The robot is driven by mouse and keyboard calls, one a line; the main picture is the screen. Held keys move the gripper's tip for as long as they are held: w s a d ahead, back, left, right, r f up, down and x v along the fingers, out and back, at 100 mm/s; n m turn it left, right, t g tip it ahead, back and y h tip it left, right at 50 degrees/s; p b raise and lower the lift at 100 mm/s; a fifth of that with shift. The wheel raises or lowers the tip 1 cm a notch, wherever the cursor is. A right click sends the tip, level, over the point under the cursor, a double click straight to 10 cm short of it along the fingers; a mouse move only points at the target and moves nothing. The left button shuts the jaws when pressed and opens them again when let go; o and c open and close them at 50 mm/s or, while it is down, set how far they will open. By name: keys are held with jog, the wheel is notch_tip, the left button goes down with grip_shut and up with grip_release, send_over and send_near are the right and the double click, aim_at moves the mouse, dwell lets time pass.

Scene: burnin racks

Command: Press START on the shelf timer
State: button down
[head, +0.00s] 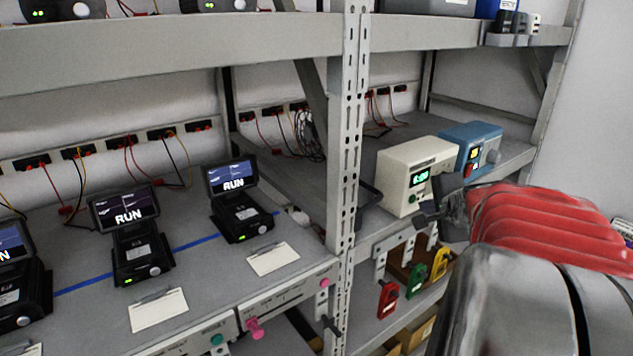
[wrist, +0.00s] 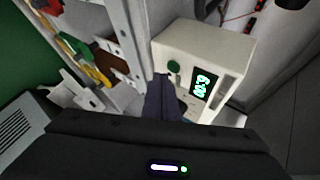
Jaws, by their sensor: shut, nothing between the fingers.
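The shelf timer, a cream box (head: 396,176) with a lit green display, stands on the right-hand shelf. It also shows in the wrist view (wrist: 222,48), where its front has a round green button (wrist: 173,66) beside the display (wrist: 201,84). The button's label cannot be read. My gripper (head: 427,212) is shut and empty, in front of the timer's lower right front in the head view. In the wrist view its dark fingers (wrist: 161,88) reach up just below the green button and cover part of the front's lower edge. I cannot tell whether they touch the timer.
A blue box (head: 486,138) with coloured buttons stands right of the timer. A perforated upright post (head: 349,150) is to the left. Several RUN-screen units line the left shelf.

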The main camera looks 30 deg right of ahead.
jog(key=shift+w+a, duration=0.1)
jog(key=shift+w, duration=0.7)
dwell(1.4)
jog(key=shift+s, duration=0.85)
jog(key=s, duration=0.5)
jog(key=shift+d, duration=0.35)
dwell(0.8)
